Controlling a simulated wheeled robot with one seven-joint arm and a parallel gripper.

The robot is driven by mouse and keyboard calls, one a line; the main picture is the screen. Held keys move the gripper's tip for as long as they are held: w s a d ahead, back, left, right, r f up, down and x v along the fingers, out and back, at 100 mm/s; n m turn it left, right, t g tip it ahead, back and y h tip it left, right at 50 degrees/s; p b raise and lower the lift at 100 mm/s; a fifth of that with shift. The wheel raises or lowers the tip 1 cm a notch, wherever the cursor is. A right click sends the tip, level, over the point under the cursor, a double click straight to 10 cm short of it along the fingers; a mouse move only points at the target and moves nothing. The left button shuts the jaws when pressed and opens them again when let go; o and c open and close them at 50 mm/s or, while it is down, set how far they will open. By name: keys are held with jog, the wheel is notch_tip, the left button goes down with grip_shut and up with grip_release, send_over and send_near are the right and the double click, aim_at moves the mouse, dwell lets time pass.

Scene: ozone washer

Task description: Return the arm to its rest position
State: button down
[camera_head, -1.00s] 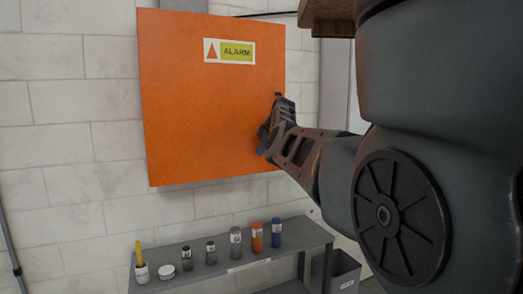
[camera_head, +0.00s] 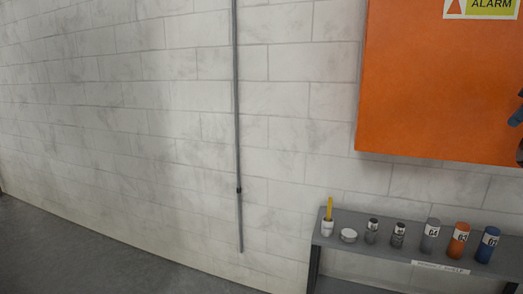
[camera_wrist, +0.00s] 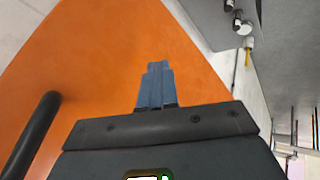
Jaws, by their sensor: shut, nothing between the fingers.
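My gripper (camera_wrist: 156,82) shows in the wrist view with its two blue fingers together and nothing between them. It is in front of the orange alarm panel (camera_wrist: 110,45), which fills much of that view. I cannot tell how far apart they are. In the head view the panel (camera_head: 440,95) hangs on the wall at the right, cut off by the frame. A small blue and dark part of my gripper (camera_head: 518,117) shows at the right edge in front of it. The rest of my arm is out of the head view.
A grey shelf (camera_head: 330,240) below the panel holds several small containers, including an orange one (camera_head: 458,241) and a blue one (camera_head: 487,245). A dark bar (camera_wrist: 32,135) shows by the panel at the wrist view's left. A thin pipe (camera_head: 237,120) runs down the pale block wall.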

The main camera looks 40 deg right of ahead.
jog(key=w+a+f+m+h, duration=0.1)
jog(key=w+a+f, duration=0.3)
jog(key=f, duration=0.6)
jog(key=w+a+f+g, duration=0.1)
jog(key=w+a+f, duration=0.1)
jog(key=w+f, duration=0.65)
jog(key=w+a+f+m+h, duration=0.1)
jog(key=w+a+f, duration=0.2)
jog(key=f, duration=0.8)
jog(key=w+a+f+n+t, duration=0.1)
jog(key=w+a+f, duration=0.2)
jog(key=a+f, duration=0.7)
jog(key=w+a+f+t, duration=0.1)
jog(key=w+a+f, duration=0.45)
jog(key=a, duration=0.95)
jog(key=s+a+n+t+y, duration=0.1)
jog(key=s+a+t, duration=0.3)
jog(key=a, duration=1.1)
jog(key=s+a+n+t, duration=0.1)
jog(key=s+a, duration=0.5)
jog(key=a, duration=0.8)
jog(key=s+a+r+t+y, duration=0.3)
jog(key=s+a+r+y, duration=0.3)
jog(key=s+a+r, duration=0.8)
notch_tip(320, 180, up, 2)
jog(key=shift+a+r+m+t, duration=0.15)
jog(key=shift+a+m+t, duration=0.2)
jog(key=shift+a, duration=0.85)
